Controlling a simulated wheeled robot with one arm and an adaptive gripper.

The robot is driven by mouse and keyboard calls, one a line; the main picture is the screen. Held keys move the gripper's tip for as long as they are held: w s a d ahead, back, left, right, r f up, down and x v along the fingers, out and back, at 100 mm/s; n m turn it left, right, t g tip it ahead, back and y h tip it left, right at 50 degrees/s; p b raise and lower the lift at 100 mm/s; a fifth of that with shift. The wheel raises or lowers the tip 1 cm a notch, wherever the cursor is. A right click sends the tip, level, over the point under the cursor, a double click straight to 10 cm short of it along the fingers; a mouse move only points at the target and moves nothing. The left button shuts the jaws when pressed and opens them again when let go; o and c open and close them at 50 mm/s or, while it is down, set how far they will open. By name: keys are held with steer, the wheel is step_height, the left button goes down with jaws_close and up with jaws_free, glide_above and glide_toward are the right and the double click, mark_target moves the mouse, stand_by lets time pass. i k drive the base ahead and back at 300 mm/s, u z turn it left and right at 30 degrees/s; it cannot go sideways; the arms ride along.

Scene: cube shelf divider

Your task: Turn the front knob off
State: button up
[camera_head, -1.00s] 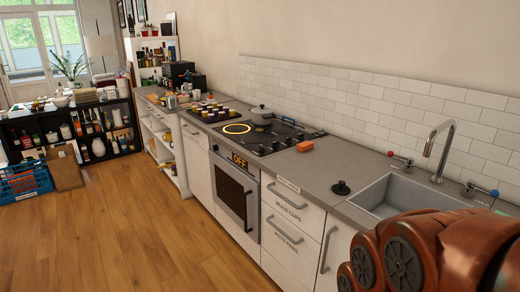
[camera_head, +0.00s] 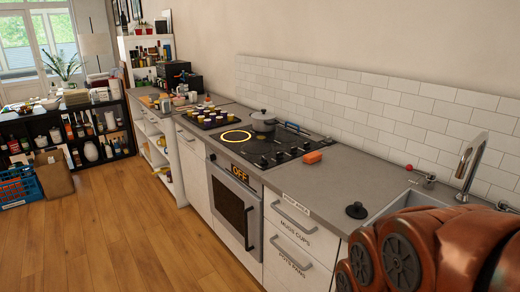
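The black cooktop (camera_head: 250,147) is set in the grey counter. A row of small dark knobs (camera_head: 285,155) runs along its right side. The front knob (camera_head: 263,161) is nearest the counter's front edge; its setting is too small to read. A burner ring (camera_head: 236,137) at the cooktop's left glows yellow. My gripper is not in view. Part of my orange-brown arm fills the lower right corner, well apart from the knobs, and hides part of the sink area.
A grey pot (camera_head: 263,121) stands at the back of the cooktop. A black stopper (camera_head: 356,211) and a faucet (camera_head: 468,166) are farther right. A tray of cups (camera_head: 210,118) sits left. The wooden floor ahead is clear.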

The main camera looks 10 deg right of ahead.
mark_target(264, 161)
steer(key=u, duration=0.25)
steer(key=i, duration=1.75)
steer(key=u, duration=0.3)
